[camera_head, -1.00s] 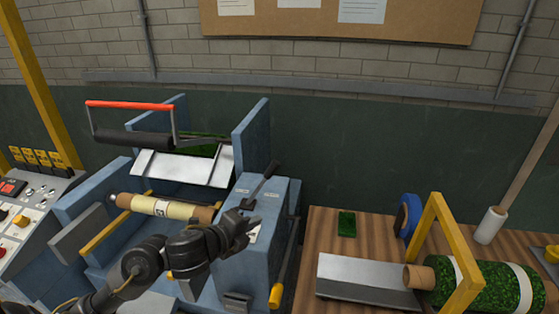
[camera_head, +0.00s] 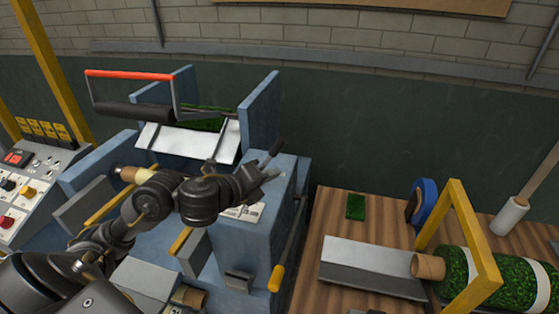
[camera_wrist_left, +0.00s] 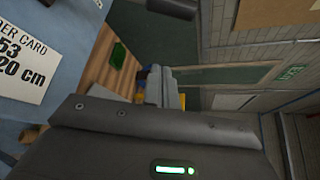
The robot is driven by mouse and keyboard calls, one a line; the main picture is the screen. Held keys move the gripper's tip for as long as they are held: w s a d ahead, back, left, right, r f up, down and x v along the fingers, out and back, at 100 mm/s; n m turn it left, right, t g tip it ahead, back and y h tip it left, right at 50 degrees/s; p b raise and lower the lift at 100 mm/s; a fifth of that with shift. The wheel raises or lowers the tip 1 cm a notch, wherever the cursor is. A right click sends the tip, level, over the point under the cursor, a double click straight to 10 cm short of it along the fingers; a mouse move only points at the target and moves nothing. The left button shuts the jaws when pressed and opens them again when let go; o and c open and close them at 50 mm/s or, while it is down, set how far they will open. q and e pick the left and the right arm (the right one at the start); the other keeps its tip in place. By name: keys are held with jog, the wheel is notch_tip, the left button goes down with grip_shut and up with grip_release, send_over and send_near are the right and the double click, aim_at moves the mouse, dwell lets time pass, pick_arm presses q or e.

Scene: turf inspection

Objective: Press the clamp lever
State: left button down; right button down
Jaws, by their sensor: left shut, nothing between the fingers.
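The clamp lever (camera_head: 275,150) is a dark handle slanting up to the right from the top of the blue machine housing (camera_head: 232,262). Its lower part is hidden behind my left gripper (camera_head: 268,177). My left gripper is shut and empty, just in front of and below the lever's visible end. I cannot tell whether they touch. In the left wrist view the shut fingers (camera_wrist_left: 165,88) point away from the camera, and the lever cannot be made out there. My right gripper is out of view.
A white printed card (camera_wrist_left: 35,55) lies on the blue surface. A yellow-tipped handle (camera_head: 276,279) sticks out by the housing's right side. The wooden table (camera_head: 330,225) at right holds a turf roll (camera_head: 515,285) and a yellow frame (camera_head: 470,235). A control panel (camera_head: 35,185) stands at left.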

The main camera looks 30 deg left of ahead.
aim_at(268, 161)
pick_arm(q)
jog(key=b+x, duration=0.7)
jog(key=x, duration=0.2)
jog(key=a, duration=0.1)
jog(key=a+r+p, duration=0.1)
jog(key=a+r, duration=0.1)
jog(key=a, duration=0.1)
jog(key=shift+s+p, duration=0.15)
jog(key=shift+p, duration=0.15)
